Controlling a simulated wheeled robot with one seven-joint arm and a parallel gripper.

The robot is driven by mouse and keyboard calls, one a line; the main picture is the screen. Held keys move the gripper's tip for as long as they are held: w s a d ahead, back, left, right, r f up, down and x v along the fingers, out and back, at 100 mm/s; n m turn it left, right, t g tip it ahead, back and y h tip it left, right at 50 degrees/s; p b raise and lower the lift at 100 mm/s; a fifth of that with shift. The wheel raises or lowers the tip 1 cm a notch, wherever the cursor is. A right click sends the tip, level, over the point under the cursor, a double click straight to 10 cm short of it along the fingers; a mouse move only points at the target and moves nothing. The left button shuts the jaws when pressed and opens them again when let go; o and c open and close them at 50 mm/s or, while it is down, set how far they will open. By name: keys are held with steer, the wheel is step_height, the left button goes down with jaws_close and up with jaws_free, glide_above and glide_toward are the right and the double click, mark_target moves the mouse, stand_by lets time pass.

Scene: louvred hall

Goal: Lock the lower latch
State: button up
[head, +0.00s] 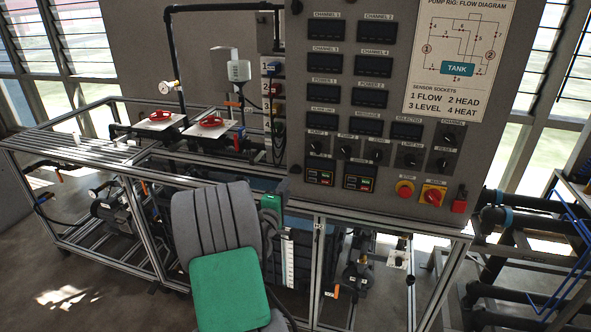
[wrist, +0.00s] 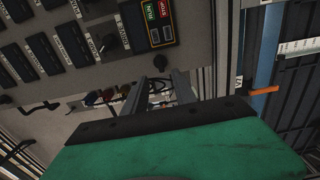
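The lower latch (head: 296,169) appears as a small dark knob at the lower left edge of the grey control panel (head: 395,190). In the wrist view, a dark round knob (wrist: 172,72) sits at the panel's bottom corner, just beyond my fingertips; it looks like the same latch. Whether it is locked cannot be told. My gripper (wrist: 162,80) points up toward that corner, with a gap between its two grey fingers and nothing held. In the head view my grey and green arm hides the fingers.
A similar dark knob (head: 296,6) is higher on the panel's left edge. A bench with red handwheels (head: 211,122) stands left. A blue upright and orange lever (wrist: 263,90) are right of my fingers in the wrist view. Pipes (head: 530,222) stand at the right.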

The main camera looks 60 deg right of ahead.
mark_target(295, 173)
steer(key=d+p, duration=0.1)
steer(key=d, duration=0.2)
steer(key=w+d+p, duration=0.1)
steer(key=d, duration=0.2)
steer(key=d+p, duration=0.1)
steer(key=d, duration=0.1)
steer(key=shift+w+d+r+p, duration=0.1)
steer(key=shift+w+d+p, duration=0.2)
steer(key=shift+d, duration=0.1)
steer(key=shift+d+f, duration=0.2)
steer(key=shift+d, duration=0.1)
steer(key=shift+r+b, duration=0.1)
steer(key=shift+b, duration=0.2)
steer(key=shift+w, duration=0.1)
steer(key=shift+c, duration=0.4)
jaws_close()
